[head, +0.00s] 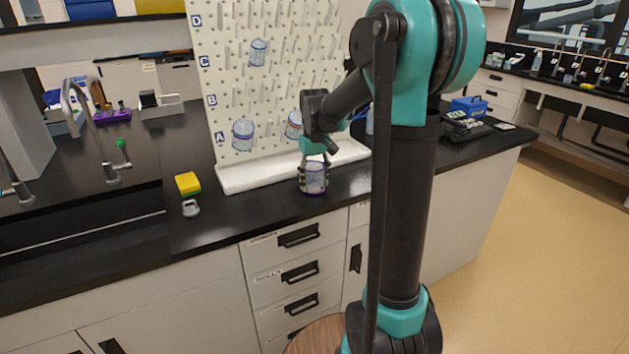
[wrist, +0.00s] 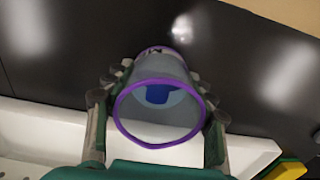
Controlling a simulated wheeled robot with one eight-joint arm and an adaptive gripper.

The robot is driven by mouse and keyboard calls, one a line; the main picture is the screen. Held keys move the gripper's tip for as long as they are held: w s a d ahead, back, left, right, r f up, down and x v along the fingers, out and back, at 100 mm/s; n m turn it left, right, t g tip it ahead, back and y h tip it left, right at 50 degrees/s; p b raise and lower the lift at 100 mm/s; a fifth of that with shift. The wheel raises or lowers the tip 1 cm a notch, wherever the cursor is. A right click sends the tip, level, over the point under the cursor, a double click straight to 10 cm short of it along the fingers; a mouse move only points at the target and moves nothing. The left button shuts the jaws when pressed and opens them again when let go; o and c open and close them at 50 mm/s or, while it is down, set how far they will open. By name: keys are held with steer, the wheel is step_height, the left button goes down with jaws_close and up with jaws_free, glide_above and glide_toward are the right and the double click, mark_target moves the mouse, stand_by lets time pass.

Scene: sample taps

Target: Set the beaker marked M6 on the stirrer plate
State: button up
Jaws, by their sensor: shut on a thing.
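My gripper (head: 313,168) is shut on a clear beaker (head: 315,180) with a purple rim, in front of the pegboard's white tray. In the wrist view the beaker (wrist: 158,105) sits between both fingers (wrist: 157,122), its open mouth toward the camera. Dark marking shows on its far side, too small to read as M6. It looks upright, at or just above the black counter; I cannot tell if it touches. A dark device with a pale green display (head: 456,115) stands at the right of the counter; I cannot tell whether it is the stirrer plate.
The pegboard (head: 225,90) holds other beakers: one high up (head: 258,52), one low left (head: 243,135) and one (head: 294,125) beside my arm. A yellow sponge (head: 188,183) lies left, near the sink. A blue box (head: 469,106) stands at the right. My arm hides some counter.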

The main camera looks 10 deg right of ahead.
steer(key=o, duration=0.8)
steer(key=shift+f, duration=0.15)
steer(key=o, duration=0.4)
